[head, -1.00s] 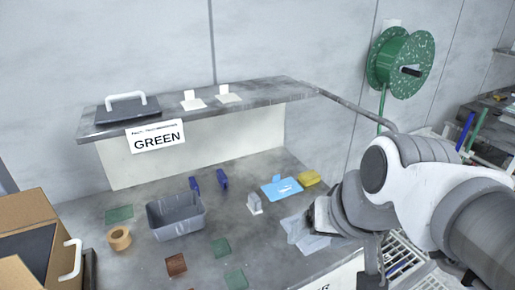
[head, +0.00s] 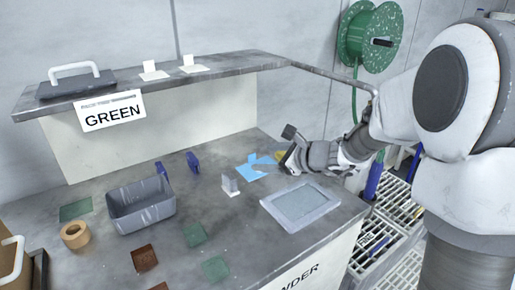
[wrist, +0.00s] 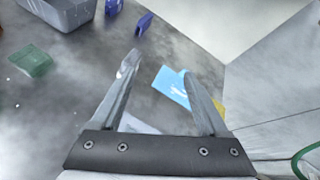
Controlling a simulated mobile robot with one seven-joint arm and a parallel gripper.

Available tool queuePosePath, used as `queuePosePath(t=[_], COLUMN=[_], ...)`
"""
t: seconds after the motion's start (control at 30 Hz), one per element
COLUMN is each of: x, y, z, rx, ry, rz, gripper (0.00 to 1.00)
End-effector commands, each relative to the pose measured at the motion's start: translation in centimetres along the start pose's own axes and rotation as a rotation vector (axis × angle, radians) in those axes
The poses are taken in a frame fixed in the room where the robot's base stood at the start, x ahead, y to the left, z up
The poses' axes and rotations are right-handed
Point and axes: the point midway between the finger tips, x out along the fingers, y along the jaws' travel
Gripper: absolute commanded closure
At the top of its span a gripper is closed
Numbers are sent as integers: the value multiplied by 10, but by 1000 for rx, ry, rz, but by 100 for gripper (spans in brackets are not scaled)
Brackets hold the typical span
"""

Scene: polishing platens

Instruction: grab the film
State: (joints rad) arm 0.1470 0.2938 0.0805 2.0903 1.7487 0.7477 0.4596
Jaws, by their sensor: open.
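Nothing is labelled as the film, and I cannot tell which sheet it is. A flat blue sheet (head: 256,168) with a pale mark lies on the bench. A yellow piece (head: 280,157) is behind it, partly hidden by my gripper. In the wrist view the blue sheet (wrist: 173,87) shows between the fingers, closer to the right one. My gripper (wrist: 160,62) is open and empty, above the bench. In the head view my gripper (head: 286,158) is just right of the blue sheet. Small green (head: 194,235) and brown (head: 144,258) squares lie left.
A grey bin (head: 142,212) and a tape roll (head: 75,235) stand left. A small pale block (head: 229,186) and blue clips (head: 193,161) are mid-bench. The raised shelf (head: 230,66) runs along the back. White racks (head: 385,225) are beyond the right edge.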

Motion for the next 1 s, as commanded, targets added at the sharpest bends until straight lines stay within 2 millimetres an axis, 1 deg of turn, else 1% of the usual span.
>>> queuePosePath(t=[0.03,0.1,0.2,0.3,0.4,0.47,0.57,0.8,0.9,1.0], x=[15,27,40,47,53,59,76,128,146,159], y=[-7,-19,-32,-40,-44,-46,-48,-58,-61,-65], z=[-22,-41,-63,-77,-84,-86,-86,-87,-87,-87], rx=[94,207,334,416,455,463,464,462,462,462], ry=[-2,-9,-15,-19,-20,-22,-23,-22,-22,-22], rz=[-31,-76,-129,-164,-180,-183,-183,-182,-181,-183], gripper=[22,22,22,22,22,22,22,22,22,22])
